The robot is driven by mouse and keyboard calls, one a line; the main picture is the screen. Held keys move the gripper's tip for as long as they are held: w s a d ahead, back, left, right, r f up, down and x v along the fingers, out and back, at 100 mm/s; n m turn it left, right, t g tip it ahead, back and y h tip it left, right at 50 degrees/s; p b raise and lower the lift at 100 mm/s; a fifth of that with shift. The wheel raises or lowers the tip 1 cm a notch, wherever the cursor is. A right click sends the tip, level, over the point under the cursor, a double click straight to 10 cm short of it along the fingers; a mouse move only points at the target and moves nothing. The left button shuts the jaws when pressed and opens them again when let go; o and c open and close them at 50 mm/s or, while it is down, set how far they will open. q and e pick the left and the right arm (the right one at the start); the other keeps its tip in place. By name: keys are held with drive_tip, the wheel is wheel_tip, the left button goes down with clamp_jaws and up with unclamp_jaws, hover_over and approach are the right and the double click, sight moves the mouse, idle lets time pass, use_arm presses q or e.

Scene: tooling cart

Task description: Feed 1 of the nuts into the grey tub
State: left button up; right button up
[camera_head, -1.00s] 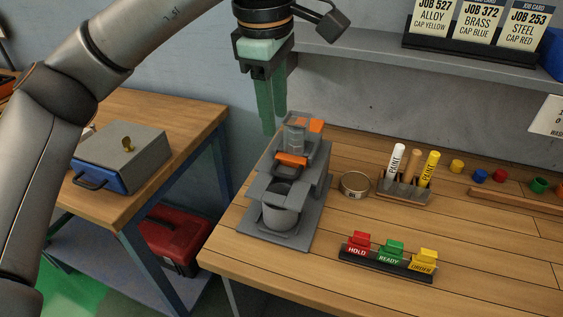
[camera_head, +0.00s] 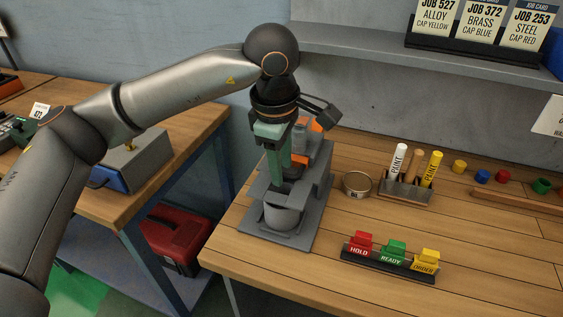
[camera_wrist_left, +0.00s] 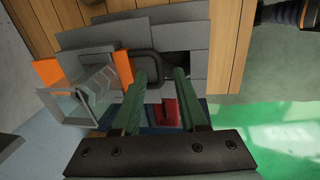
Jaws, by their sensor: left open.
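The grey tub (camera_head: 283,216) stands in the low front part of a grey stepped feeder (camera_head: 318,185) on the wooden bench. The feeder has a clear hopper, partly hidden behind my gripper in the head view and plain in the wrist view (camera_wrist_left: 82,95). My left gripper (camera_head: 283,178) is open, pointing down over the feeder's middle, just behind the tub. Its fingertips (camera_wrist_left: 161,76) are close to the handle; contact is unclear. I cannot make out individual nuts. My right gripper is out of view.
A round tin (camera_head: 356,184) and a marker holder (camera_head: 404,187) stand right of the feeder. A HOLD/READY/ORDER tag rack (camera_head: 389,262) is in front. A shelf (camera_head: 370,50) hangs behind. A second bench with a blue-and-grey box (camera_head: 135,160) is at the left.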

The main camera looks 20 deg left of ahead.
use_arm(q)
clamp_jaws()
idle(1.4)
